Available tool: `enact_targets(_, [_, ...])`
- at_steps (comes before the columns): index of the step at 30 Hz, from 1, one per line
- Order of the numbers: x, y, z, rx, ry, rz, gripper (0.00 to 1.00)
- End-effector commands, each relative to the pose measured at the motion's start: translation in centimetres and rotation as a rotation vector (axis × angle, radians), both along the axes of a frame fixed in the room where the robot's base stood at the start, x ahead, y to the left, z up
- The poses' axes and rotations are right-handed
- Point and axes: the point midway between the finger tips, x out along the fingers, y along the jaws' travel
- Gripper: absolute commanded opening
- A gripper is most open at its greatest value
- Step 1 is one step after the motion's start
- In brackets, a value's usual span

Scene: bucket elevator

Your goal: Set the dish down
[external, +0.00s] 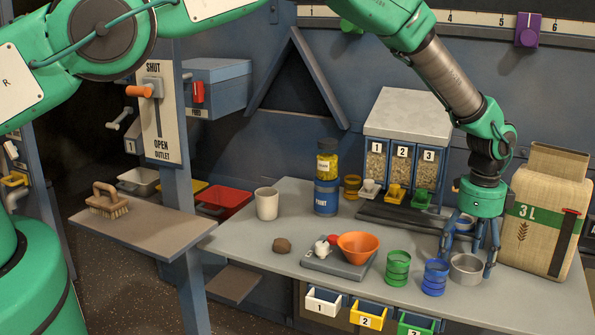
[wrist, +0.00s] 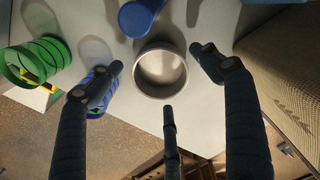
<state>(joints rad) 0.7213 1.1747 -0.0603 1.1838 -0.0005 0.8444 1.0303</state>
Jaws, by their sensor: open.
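A round grey dish (external: 466,269) stands upright on the grey bench (external: 385,284) near its front right edge. It also shows in the wrist view (wrist: 160,53), with its hollow facing up and looking empty. My gripper (external: 468,256) points down over the dish, its dark fingers spread around it. In the wrist view the open fingers (wrist: 160,74) stand apart, with gaps between the fingertips and the rim. Nothing is held.
Blue (external: 435,278) and green (external: 398,268) ribbed cups stand left of the dish. Further left, an orange bowl (external: 358,247) sits on a scale (external: 338,262). A tall 3L sack (external: 546,215) stands close on the right. Labelled bins (external: 402,165) are behind.

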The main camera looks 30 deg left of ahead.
Motion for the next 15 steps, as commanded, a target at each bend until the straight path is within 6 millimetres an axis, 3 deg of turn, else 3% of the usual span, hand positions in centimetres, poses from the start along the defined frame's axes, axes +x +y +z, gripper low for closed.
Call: enact_targets(15, [0.0,0.0,8.0,0.000,-0.001,0.000,0.78])
